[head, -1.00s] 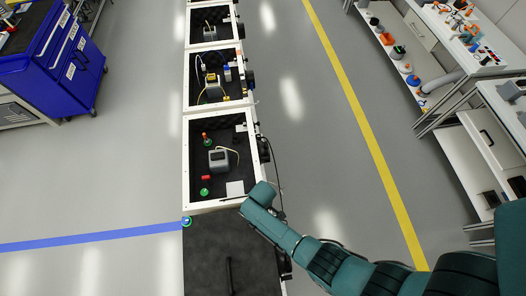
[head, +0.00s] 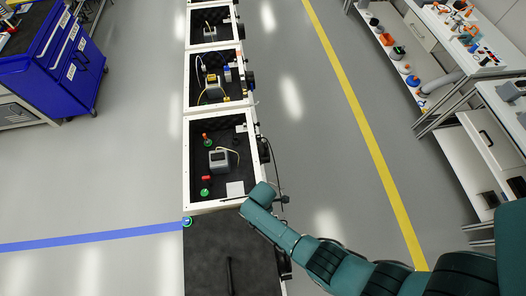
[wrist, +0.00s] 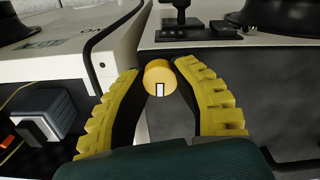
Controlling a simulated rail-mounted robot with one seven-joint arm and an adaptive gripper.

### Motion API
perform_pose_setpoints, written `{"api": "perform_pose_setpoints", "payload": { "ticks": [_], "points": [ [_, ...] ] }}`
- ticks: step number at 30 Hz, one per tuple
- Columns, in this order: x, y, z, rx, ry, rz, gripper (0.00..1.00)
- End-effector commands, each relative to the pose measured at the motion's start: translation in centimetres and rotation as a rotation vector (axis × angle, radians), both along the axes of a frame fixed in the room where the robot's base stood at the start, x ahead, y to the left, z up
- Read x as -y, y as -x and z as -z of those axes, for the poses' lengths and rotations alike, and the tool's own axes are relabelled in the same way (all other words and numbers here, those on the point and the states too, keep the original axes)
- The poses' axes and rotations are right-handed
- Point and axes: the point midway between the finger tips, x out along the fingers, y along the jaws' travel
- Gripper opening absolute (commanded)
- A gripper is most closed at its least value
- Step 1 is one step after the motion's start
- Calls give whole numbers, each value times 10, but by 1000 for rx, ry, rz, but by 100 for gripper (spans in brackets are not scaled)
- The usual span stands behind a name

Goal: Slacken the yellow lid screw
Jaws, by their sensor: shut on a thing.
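The yellow lid screw (wrist: 159,77) is a round knob with a small white mark on its face. It shows in the wrist view at the front edge of a pale cabinet lid. My gripper (wrist: 165,84) has yellow ribbed fingers on both sides of the screw and is shut on it. The contact points are partly hidden behind the finger pads. In the head view my arm's end is beside the near corner of the open cabinets, and neither screw nor fingers can be made out.
An open white-framed cabinet box (head: 187,160) holds a grey device (head: 219,160) and red and green parts. A dark closed top (head: 210,260) lies nearer. In the wrist view a black handle (wrist: 181,22) stands behind the screw.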

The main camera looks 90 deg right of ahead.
Motion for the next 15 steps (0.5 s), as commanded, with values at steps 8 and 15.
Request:
{"api": "perform_pose_setpoints", "payload": {
  "ticks": [8,15],
  "points": [
    [-1,1,2,-1,-2,-42,0],
    [-1,1,2,-1,-2,-43,0]
  ]
}}
